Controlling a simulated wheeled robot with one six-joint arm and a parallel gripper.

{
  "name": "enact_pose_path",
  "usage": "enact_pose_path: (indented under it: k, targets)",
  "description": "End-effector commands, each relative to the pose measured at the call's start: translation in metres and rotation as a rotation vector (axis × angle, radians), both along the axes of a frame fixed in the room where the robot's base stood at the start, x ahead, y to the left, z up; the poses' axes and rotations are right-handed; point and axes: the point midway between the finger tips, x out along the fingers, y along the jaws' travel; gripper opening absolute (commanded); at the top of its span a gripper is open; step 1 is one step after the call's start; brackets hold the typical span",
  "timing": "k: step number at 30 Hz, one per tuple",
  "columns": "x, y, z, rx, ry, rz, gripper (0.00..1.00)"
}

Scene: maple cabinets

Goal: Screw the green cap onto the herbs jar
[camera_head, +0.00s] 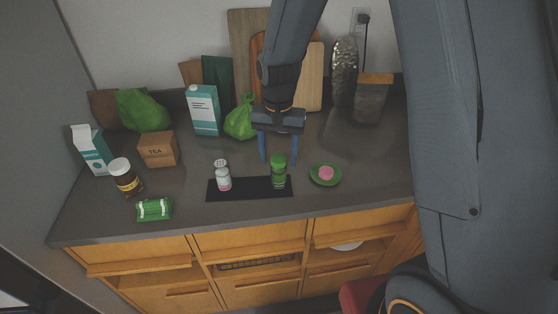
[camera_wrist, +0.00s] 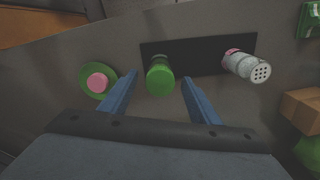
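The herbs jar (camera_head: 279,181) stands upright on a black mat (camera_head: 250,193) near the counter's front edge. The green cap (camera_head: 279,160) is on top of it; I cannot tell whether it is threaded on. In the wrist view the cap (camera_wrist: 160,82) shows between my fingers and hides much of the jar. My gripper (camera_head: 278,162) is open and points down, with one blue finger on each side of the cap and a visible gap on both sides. It holds nothing.
A shaker (camera_head: 223,178) stands on the mat's left part. A green saucer (camera_head: 325,181) with a pink thing (camera_head: 326,173) is close on the right. A green bag (camera_head: 240,122), a teal carton (camera_head: 203,110) and a tea box (camera_head: 158,150) stand farther left. Boards lean behind.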

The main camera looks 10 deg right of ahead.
Motion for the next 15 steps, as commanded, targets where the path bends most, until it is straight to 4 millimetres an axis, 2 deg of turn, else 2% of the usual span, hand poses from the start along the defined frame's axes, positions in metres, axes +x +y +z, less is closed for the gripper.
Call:
enact_pose_path:
  k: [9,15]
  targets:
    - [0.001,0.000,0.003,0.000,-0.002,0.001,0.56]
    - [0.003,0.001,0.023,0.002,-0.007,0.001,0.56]
